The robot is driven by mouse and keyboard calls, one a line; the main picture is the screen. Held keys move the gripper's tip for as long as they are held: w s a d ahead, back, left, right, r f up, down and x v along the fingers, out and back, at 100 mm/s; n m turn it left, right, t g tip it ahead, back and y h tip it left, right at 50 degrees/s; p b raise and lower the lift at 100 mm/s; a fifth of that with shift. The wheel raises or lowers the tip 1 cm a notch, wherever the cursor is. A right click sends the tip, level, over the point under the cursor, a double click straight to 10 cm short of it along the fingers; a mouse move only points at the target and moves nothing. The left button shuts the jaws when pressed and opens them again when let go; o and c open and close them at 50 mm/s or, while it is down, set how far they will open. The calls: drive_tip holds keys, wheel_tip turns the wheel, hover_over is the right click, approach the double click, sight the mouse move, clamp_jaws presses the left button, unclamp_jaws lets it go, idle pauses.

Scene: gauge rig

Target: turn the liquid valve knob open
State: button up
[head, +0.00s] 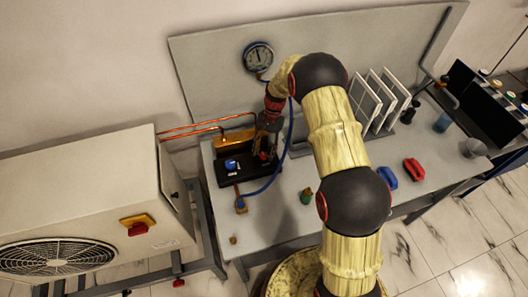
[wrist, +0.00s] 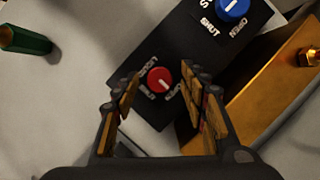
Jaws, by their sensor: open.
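A red knob (wrist: 160,80) with a small white mark sits on a black panel (wrist: 180,48). The white lettering around it is too blurred to read surely. A blue knob (wrist: 232,7) with SHUT and OPEN lettering is at the upper right of the same panel. The blue knob also shows in the head view (head: 231,165); the red knob is mostly hidden there by my gripper (head: 266,147). In the wrist view my gripper (wrist: 160,88) is open, its fingers on either side of the red knob in the picture. Whether they touch it cannot be told.
A brass block (wrist: 270,95) stands right beside the panel. A pressure gauge (head: 258,56) is on the back board, with a blue hose (head: 270,183) running down from it. Copper pipes (head: 190,129) lead to a large grey unit (head: 80,205).

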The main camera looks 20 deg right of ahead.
drive_tip(key=v, duration=1.2)
idle(0.5)
drive_tip(key=s+f+n, duration=0.2)
drive_tip(key=s+f, duration=0.1)
drive_tip(key=s, duration=0.1)
drive_tip(key=s+a+r+n+t+h+b, duration=0.1)
drive_tip(key=s+r+n+t+b, duration=0.2)
drive_tip(key=s+r, duration=0.8)
drive_tip(key=s+a+r+n+t+h+b, duration=0.2)
drive_tip(key=s+r, duration=0.9)
drive_tip(key=s, duration=0.8)
drive_tip(key=shift+a+n+t+b, duration=0.2)
drive_tip(key=shift+n+t+b, duration=0.75)
drive_tip(key=shift+t, duration=0.95)
